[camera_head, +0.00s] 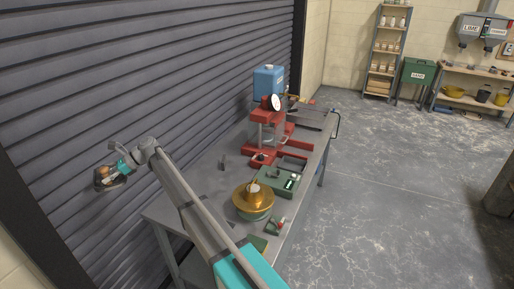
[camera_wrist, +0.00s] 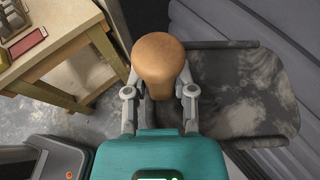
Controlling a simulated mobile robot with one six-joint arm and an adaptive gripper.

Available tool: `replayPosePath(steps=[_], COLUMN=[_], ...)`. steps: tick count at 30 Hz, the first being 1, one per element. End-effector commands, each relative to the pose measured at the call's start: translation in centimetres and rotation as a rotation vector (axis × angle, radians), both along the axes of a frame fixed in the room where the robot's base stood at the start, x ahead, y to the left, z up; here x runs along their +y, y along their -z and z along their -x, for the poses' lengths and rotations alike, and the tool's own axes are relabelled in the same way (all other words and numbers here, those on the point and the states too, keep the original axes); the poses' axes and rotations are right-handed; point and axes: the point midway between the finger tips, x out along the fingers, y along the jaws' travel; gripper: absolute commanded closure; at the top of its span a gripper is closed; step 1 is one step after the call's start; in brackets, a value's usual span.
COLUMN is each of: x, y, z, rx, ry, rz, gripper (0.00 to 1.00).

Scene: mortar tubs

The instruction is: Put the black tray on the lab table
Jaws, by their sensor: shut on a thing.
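My gripper (camera_head: 112,176) is at the far left in the head view, held out beyond the table's left end near the shutter. In the wrist view its fingers (camera_wrist: 160,100) are shut around a tan, rounded handle (camera_wrist: 158,60). Beside the handle is a dark grey, shallow, tray-like pan (camera_wrist: 245,92) with pale smears; it looks like the black tray, held clear of the table. The fingers hide where handle and pan join. The grey lab table (camera_head: 200,192) stands to the right of my gripper in the head view.
The table carries a gold bowl (camera_head: 253,205), a green box (camera_head: 281,181), a red stand (camera_head: 268,140) and a blue container (camera_head: 268,82). Bare tabletop shows at its near left part. A ribbed shutter (camera_head: 130,70) runs behind. A wooden table (camera_wrist: 48,62) shows in the wrist view.

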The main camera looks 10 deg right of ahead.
Motion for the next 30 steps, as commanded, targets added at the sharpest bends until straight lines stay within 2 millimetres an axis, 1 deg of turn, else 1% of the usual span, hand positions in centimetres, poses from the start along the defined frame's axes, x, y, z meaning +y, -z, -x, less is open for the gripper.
replayPosePath(steps=[3,15,17,20,23,26,29,30], x=[-0.6,-0.7,-1.0,-1.9,-3.6,-6.0,-9.1,-10.5], y=[0.0,0.1,0.3,0.9,1.8,3.2,4.8,5.4], z=[-0.5,-0.5,-0.6,-0.8,-1.2,-1.7,-2.4,-2.6], rx=[-0.001,-0.001,0.0,-0.001,-0.001,0.0,0.0,0.001], ry=[0.009,0.013,0.018,0.041,0.08,0.138,0.214,0.248], rz=[0.0,0.0,0.0,0.002,0.004,0.007,0.01,0.011], gripper=[1.0,1.0,1.0,1.0,1.0,1.0,1.0,1.0])
